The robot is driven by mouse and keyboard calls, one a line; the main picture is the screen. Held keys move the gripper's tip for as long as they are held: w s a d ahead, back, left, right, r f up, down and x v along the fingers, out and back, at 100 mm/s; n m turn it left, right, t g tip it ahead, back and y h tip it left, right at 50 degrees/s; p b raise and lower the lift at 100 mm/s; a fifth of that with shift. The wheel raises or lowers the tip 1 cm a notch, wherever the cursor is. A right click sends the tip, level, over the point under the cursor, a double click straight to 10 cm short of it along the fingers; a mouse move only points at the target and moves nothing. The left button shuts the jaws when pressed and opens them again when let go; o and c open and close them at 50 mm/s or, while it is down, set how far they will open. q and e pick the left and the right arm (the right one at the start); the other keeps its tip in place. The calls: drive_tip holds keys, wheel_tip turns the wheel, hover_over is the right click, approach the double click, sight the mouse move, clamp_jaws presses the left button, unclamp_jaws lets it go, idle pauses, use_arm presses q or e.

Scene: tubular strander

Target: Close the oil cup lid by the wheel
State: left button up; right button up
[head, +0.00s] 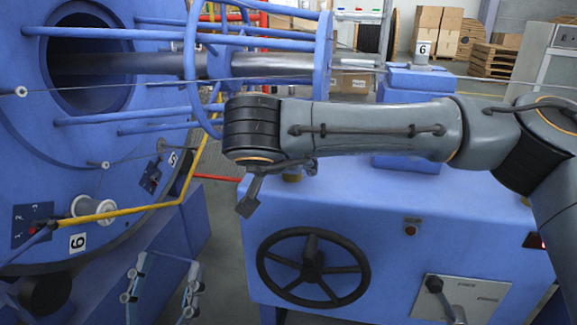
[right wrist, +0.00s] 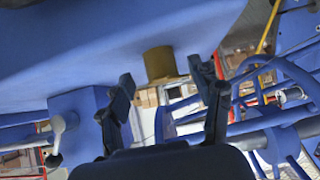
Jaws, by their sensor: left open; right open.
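The brass oil cup (head: 292,175) sits on the blue machine housing above the black handwheel (head: 312,272), mostly hidden behind my right gripper in the head view. In the right wrist view the cup (right wrist: 159,62) is a plain brass cylinder between and beyond the fingertips. I cannot make out its lid. My right gripper (right wrist: 162,78) is open, its two dark fingers apart on either side of the cup in that view; I cannot tell whether they touch it.
A large blue strander drum (head: 120,205) with a yellow bar (head: 130,212) fills the left. A blue tubular cage (head: 325,55) stands behind my right arm. A lever panel (head: 465,300) is at the lower right.

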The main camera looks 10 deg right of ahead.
drive_tip(key=v, duration=1.1)
drive_tip(key=shift+s+r, duration=0.25)
drive_tip(key=shift+r, duration=0.05)
drive_tip(key=shift+a, duration=0.1)
drive_tip(key=shift+f, duration=0.1)
